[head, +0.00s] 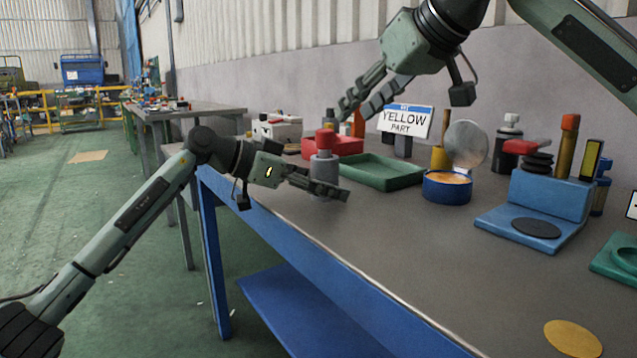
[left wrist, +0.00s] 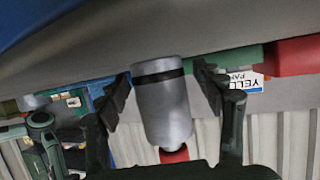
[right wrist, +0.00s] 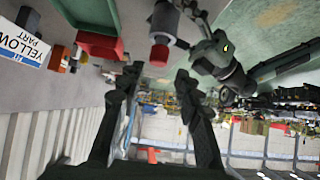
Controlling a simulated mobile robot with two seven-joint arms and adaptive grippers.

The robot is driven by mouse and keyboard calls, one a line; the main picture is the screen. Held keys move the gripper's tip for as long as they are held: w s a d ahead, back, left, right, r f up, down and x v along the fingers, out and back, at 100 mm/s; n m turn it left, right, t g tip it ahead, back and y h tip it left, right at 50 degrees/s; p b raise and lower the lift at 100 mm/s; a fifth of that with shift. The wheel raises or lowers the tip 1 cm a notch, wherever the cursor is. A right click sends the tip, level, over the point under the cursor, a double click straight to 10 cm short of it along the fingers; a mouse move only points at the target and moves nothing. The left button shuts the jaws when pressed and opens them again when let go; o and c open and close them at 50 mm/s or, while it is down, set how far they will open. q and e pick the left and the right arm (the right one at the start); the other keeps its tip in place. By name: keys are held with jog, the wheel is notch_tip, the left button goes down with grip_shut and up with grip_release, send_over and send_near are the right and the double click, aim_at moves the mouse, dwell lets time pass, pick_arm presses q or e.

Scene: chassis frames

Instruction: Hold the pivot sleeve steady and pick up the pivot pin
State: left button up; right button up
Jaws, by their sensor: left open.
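The pivot sleeve, a grey cylinder (head: 323,170), stands upright on the table. The red pivot pin (head: 325,139) sits in it with its head showing at the top. My left gripper (head: 324,186) is open low at the sleeve; in the left wrist view the sleeve (left wrist: 164,108), with a black band, stands between the spread fingers. Contact cannot be told. The pin (left wrist: 174,154) shows at the bottom there. My right gripper (head: 362,96) is open and empty above and right of the pin. The right wrist view shows the pin (right wrist: 158,54) beyond the fingers.
A red tray (head: 345,146) and a green tray (head: 385,172) lie behind the sleeve. A "yellow part" sign (head: 407,120), a blue round container (head: 447,188) and a blue fixture (head: 545,205) stand to the right. The table's front edge is close; the front middle is clear.

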aim_at(325, 130)
pick_arm(q)
jog(key=shift+c, duration=0.4)
jog(key=c, duration=1.4)
pick_arm(e)
jog(key=o, duration=0.3)
jog(key=shift+o, duration=0.6)
jog(key=w+a+r+m+h, duration=0.2)
jog(key=w+r+m, duration=0.1)
jog(key=w, duration=0.1)
jog(key=shift+w+g, duration=0.4)
jog(key=s+a+r+m+g+h, duration=0.2)
jog(key=a+r+m+g+h, duration=0.15)
jog(key=m+h, duration=0.2)
jog(key=shift+m+y, duration=0.25)
jog(key=shift+m, duration=0.1)
jog(key=x, duration=0.7)
jog(key=shift+w+a, duration=0.1)
jog(key=shift+a, duration=0.05)
jog(key=shift+t, duration=0.25)
jog(key=shift+a+x, duration=0.15)
jog(key=shift+x, duration=1.35)
jog(key=shift+a+x, duration=0.15)
jog(key=shift+x, duration=1.3)
